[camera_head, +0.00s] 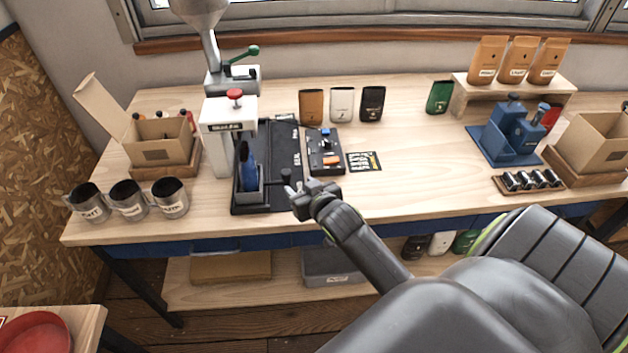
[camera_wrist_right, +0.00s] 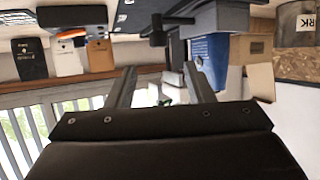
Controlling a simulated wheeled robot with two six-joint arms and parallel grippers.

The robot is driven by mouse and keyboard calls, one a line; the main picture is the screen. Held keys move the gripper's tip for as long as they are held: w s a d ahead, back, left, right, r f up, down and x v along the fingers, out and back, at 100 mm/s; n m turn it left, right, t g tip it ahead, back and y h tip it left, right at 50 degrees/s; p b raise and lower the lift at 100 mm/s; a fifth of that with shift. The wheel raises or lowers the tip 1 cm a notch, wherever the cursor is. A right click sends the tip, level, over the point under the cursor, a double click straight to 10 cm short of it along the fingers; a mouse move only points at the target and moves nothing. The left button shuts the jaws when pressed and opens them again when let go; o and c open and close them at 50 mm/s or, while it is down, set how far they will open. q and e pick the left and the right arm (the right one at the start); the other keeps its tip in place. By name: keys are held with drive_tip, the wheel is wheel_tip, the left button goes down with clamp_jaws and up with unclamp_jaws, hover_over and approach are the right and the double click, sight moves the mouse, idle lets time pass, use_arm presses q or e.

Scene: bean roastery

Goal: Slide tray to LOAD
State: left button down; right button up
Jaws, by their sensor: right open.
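The grey tray (camera_head: 250,196) sits at the left front of a black track plate (camera_head: 281,150), with a blue bag (camera_head: 249,172) standing in it. A black handle (camera_head: 286,177) sticks out on its right side. My right gripper (camera_head: 294,197) is open just right of and in front of the handle, close to it; I cannot tell whether they touch. In the right wrist view my two fingers (camera_wrist_right: 160,78) are apart with nothing clearly between them. The blue bag (camera_wrist_right: 208,50) shows beyond them. The track's lettering is too small to read. My left gripper is out of view.
A white sealing press (camera_head: 228,125) with a red knob stands behind and left of the tray. A black switch box (camera_head: 325,150) sits right of the track. Several metal cups (camera_head: 128,199) stand at the left edge. The table front centre-right is clear.

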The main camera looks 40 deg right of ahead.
drive_tip(key=v, duration=0.6)
drive_tip(key=shift+s+b, duration=0.25)
drive_tip(key=shift+b, duration=0.1)
drive_tip(key=shift+a, duration=0.1)
